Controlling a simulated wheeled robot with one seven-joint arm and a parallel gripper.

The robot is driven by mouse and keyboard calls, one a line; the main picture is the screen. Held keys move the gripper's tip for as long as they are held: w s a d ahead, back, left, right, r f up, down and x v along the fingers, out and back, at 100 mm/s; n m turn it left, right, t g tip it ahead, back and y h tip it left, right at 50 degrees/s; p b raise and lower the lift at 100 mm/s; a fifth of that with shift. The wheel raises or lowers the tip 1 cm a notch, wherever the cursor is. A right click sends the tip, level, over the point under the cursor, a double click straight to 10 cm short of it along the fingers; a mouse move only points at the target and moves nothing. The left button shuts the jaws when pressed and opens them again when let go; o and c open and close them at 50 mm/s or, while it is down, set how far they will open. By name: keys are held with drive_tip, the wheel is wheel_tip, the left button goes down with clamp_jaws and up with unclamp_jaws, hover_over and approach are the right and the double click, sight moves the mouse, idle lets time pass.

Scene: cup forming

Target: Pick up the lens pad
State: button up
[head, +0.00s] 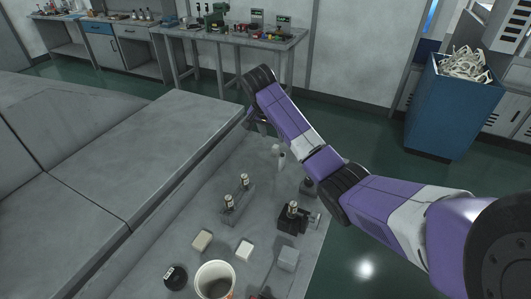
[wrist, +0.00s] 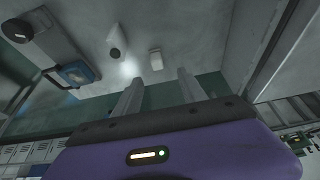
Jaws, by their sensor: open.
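My gripper (head: 262,127) is at the far end of the grey table, partly hidden behind my purple arm in the head view. In the wrist view its two fingers (wrist: 160,77) are apart, with nothing between them. A small white block (wrist: 156,59) shows just beyond the fingertips, apart from them. A pale upright piece with a dark end (wrist: 117,41) is beside it. In the head view a small white piece (head: 276,148) lies near my gripper. I cannot tell for sure which piece is the lens pad; a beige block (head: 202,240) and a white block (head: 244,250) are nearer.
The table (head: 175,235) also bears a white cup (head: 215,280), a round black piece (head: 175,277), a grey block (head: 288,259) and dark fixtures (head: 292,219). A raised grey surface (head: 130,150) borders it on the left. A blue bin (head: 450,110) stands right.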

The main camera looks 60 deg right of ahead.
sight(276, 146)
drive_tip(key=x, duration=0.3)
drive_tip(key=shift+w, duration=0.1)
drive_tip(key=shift+s+a+p+x, duration=0.1)
drive_tip(key=shift+p+x, duration=0.1)
drive_tip(key=shift+x, duration=0.6)
drive_tip(key=shift+s+a+p+x, duration=0.1)
drive_tip(key=shift+p+x, duration=0.15)
drive_tip(key=shift+x, duration=0.6)
drive_tip(key=shift+s+a+p+x, duration=0.1)
drive_tip(key=shift+s+p+x, duration=0.1)
drive_tip(key=shift+x, duration=0.6)
drive_tip(key=shift+f, duration=0.15)
drive_tip(key=shift+c, duration=0.2)
clamp_jaws()
